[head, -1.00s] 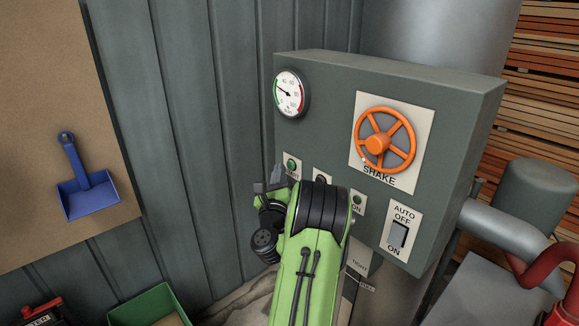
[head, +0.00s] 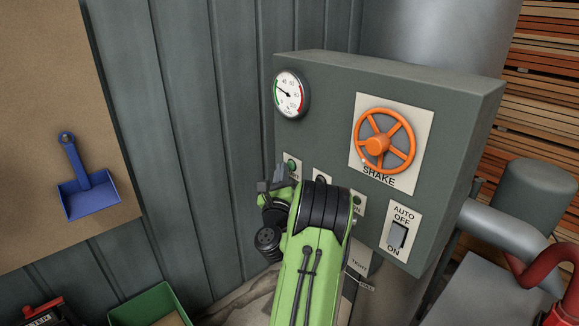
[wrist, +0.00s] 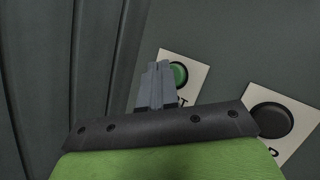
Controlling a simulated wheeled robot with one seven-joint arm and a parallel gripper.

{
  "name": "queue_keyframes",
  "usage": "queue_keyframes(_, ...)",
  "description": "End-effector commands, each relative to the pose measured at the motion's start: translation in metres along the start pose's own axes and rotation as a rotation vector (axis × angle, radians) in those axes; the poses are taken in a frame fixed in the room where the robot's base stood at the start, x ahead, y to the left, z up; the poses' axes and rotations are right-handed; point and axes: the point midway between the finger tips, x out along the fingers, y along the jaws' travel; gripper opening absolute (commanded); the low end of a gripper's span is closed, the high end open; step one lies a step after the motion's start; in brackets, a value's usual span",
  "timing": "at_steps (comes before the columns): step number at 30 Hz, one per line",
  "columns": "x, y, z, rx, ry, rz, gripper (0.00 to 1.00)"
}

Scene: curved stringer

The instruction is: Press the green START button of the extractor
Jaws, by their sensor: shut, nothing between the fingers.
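The extractor's grey control box (head: 330,130) stands right of centre in the head view. The green START button (head: 291,165) is at the left end of its lower row of controls, on a white label partly hidden by my gripper. My gripper (head: 277,177) is shut and empty, just left of and below the button. In the wrist view the green button (wrist: 179,75) shows beside the shut fingertips (wrist: 158,70), which cover part of its label. I cannot tell whether the fingers touch the button or the panel.
A black button (wrist: 271,120) sits right of the green one. Above are a round gauge (head: 288,93) and an orange SHAKE handwheel (head: 384,140). An AUTO/OFF/ON switch (head: 399,235) is at lower right. A ribbed wall (head: 200,120) stands close on the left.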

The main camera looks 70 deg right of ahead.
Motion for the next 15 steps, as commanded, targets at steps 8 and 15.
queue_keyframes(8,0.0025,-0.0021,-0.0018,0.000,0.001,0.000,0.00)
queue_keyframes(15,0.0046,-0.0037,-0.0032,0.000,0.000,0.000,0.00)
